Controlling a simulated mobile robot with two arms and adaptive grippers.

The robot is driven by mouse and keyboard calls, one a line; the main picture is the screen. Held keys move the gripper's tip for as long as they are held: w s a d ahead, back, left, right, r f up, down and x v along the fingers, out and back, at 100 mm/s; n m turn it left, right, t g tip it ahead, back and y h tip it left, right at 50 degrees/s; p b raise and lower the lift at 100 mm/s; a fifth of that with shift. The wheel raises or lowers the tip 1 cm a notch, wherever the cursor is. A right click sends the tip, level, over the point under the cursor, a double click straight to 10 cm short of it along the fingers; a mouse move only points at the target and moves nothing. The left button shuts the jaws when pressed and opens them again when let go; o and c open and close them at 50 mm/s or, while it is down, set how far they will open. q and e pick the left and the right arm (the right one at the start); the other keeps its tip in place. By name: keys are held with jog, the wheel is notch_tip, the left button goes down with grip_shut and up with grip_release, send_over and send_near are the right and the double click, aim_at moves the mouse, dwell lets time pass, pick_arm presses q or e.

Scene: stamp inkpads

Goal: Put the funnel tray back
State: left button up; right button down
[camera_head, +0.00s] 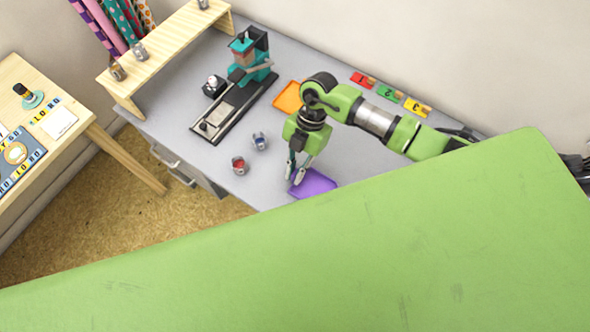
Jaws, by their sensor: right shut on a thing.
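A purple tray (315,184) is at the front edge of the grey table, under my right gripper (296,177). The gripper points down, and its fingers are shut on the tray's left side. Whether the tray touches the table is hard to tell. An orange tray (288,97) lies flat farther back, beside a black and teal press (244,75). Neither tray's funnel shape can be made out from here. My left gripper is not in view.
Small cups with red (239,165) and blue (260,141) contents stand left of the gripper. Red, green and yellow numbered cards (390,94) lie along the back. A wooden shelf (168,45) stands at the left. My green body covers the foreground.

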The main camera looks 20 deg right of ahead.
jog(key=shift+f, duration=0.45)
jog(key=c, duration=2.1)
grip_release()
jog(key=shift+r, duration=0.1)
jog(key=b+v, duration=0.3)
jog(key=v, duration=0.9)
